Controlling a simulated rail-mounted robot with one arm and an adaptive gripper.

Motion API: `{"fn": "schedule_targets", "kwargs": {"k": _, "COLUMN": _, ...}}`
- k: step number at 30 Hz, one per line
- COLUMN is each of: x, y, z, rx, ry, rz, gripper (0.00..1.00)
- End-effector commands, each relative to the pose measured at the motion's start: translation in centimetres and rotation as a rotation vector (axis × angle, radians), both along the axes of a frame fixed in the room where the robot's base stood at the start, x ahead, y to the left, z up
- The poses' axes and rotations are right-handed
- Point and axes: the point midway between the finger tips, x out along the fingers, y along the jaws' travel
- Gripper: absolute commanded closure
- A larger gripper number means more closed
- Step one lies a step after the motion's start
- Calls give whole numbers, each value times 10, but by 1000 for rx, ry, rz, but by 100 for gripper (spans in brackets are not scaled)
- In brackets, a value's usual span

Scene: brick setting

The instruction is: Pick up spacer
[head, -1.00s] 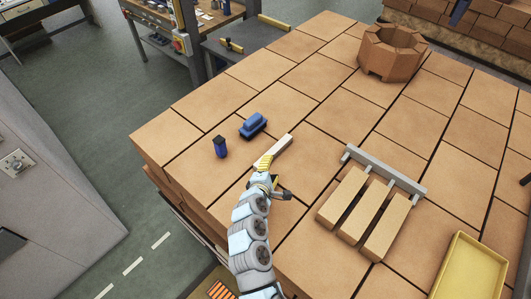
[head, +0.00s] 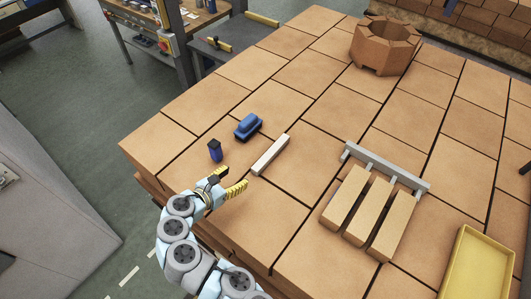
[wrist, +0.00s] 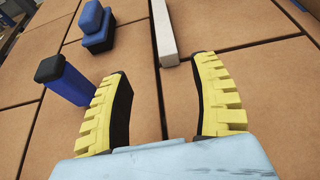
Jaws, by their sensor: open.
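The spacer appears to be a pale, whitish square bar (head: 270,155) lying flat on the brick-block surface. In the wrist view the bar (wrist: 163,30) lies ahead of the fingers, with its far end cut off by the top edge. My gripper (head: 231,180) has yellow ribbed fingers, spread open and empty. It is to the left of and nearer than the bar's near end, apart from it. In the wrist view my gripper (wrist: 160,70) has only bare block surface between its fingers.
A grey rail with three tan bricks (head: 368,207), a yellow tray (head: 478,262) and a brick ring (head: 385,47) are farther right.

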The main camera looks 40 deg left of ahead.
Motion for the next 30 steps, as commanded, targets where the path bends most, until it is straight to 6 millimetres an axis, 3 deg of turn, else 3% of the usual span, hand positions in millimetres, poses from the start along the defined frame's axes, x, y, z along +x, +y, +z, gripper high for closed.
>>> {"fn": "schedule_targets", "kwargs": {"k": 30, "x": 91, "y": 7, "z": -37, "rx": 3, "ry": 1, "rz": 1, "gripper": 37}}
